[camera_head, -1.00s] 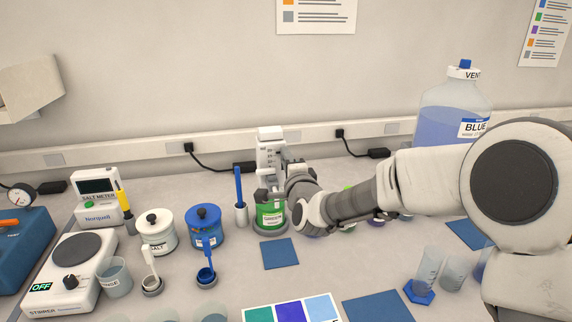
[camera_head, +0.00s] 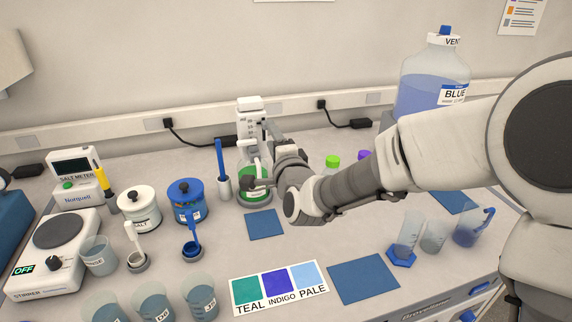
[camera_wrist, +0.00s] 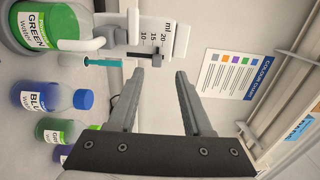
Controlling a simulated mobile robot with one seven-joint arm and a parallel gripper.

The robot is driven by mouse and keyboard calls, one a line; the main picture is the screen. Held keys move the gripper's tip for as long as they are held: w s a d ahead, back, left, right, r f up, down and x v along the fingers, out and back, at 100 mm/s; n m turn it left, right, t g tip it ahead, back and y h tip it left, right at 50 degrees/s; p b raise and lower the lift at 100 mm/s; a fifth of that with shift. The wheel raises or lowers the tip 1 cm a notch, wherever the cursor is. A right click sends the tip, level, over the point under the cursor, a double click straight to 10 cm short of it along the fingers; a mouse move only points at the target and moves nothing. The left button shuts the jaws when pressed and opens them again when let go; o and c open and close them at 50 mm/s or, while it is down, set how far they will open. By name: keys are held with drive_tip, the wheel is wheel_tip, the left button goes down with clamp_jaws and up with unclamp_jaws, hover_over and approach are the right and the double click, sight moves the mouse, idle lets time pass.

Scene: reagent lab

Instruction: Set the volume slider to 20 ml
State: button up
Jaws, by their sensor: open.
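The white dispenser with an ml scale (camera_head: 249,118) stands on the green-water bottle (camera_head: 253,192) at the back middle of the bench. In the wrist view its scale plate (camera_wrist: 160,32) appears sideways at the top, with a black slider (camera_wrist: 146,55) below the numbers and a teal pointed part (camera_wrist: 102,62) to the left. I cannot read the exact setting. My gripper (camera_wrist: 159,73) is open and empty, its two fingertips just below the slider in the wrist picture, apparently apart from it. In the head view my wrist partly hides the bottle and dispenser.
Green- and purple-capped bottles (camera_head: 332,161) stand behind my arm. A blue pot (camera_head: 187,200), a salt pot (camera_head: 138,208) and a holder with a blue stick (camera_head: 222,185) are to the left. A blue mat (camera_head: 265,224) lies clear in front of the dispenser.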

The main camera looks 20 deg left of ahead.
drive_tip(key=v, duration=1.1)
drive_tip(key=shift+d+b, duration=0.15)
drive_tip(key=shift+b, duration=0.15)
drive_tip(key=shift+s, duration=0.15)
drive_tip(key=w+d+f+n+g+h, duration=0.1)
drive_tip(key=d+n+h, duration=0.15)
drive_tip(key=d, duration=0.45)
drive_tip(key=w+d+n+g+h+p, duration=0.1)
drive_tip(key=d+n+h, duration=0.15)
drive_tip(key=d, duration=0.45)
drive_tip(key=w+d+f+n+g+h, duration=0.1)
drive_tip(key=w+d+h, duration=0.15)
drive_tip(key=d, duration=0.45)
drive_tip(key=s+d+n+g+h, duration=0.2)
drive_tip(key=s+d, duration=0.5)
drive_tip(key=s, duration=0.3)
drive_tip(key=s+d+r+n+g+h, duration=0.1)
drive_tip(key=s+d+n+g+h, duration=0.1)
drive_tip(key=s+d, duration=0.4)
drive_tip(key=s+g+p, duration=0.1)
drive_tip(key=s, duration=0.3)
drive_tip(key=shift+d, duration=0.35)
